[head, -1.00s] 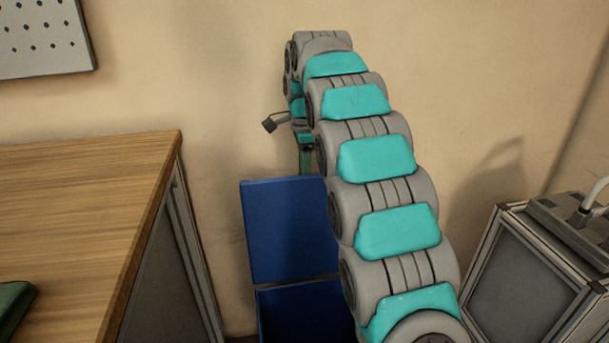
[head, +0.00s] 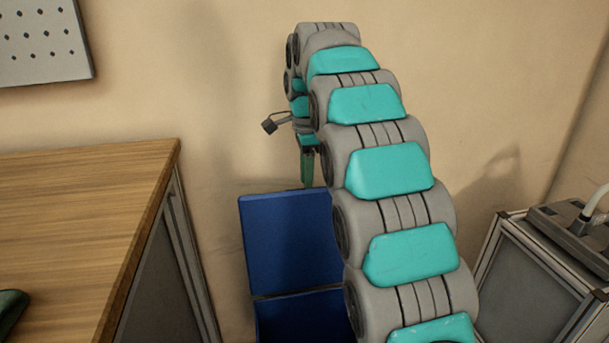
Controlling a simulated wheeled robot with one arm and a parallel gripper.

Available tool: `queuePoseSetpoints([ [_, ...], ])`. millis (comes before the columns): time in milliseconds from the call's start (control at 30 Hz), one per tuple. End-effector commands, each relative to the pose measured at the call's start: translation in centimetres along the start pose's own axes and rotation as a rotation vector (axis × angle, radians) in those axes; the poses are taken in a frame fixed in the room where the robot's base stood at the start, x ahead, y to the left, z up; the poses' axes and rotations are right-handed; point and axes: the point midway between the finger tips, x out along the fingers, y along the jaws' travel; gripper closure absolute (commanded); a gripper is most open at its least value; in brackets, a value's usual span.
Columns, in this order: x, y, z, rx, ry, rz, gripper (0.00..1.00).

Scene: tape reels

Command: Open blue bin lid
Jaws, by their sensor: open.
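The blue bin (head: 300,318) stands on the floor by the wall, partly hidden by my arm and cut by the bottom edge of the head view. Its blue lid (head: 287,245) appears raised, standing upright at the back of the bin. The darker blue area below the lid looks like the bin's inside. My gripper (head: 307,170) points down just above the lid's top edge, with green fingers partly visible. It is open, and nothing shows between its fingers. Whether it touches the lid is hard to tell.
A wooden-topped workbench (head: 85,215) stands on the left, with a dark green object (head: 10,310) at its near edge. A grey framed cabinet (head: 535,285) stands on the right. The beige wall is close behind the bin. A perforated white panel (head: 42,42) hangs at upper left.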

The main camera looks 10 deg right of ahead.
Motion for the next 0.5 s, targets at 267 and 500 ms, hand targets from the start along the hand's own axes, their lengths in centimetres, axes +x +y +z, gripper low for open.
queuePoseSetpoints([
  [267,-0.6,3.4,0.0,0.000,0.001,-0.005,0.53],
  [500,-1.1,6.5,-0.1,-0.001,0.001,-0.003,0.53],
])
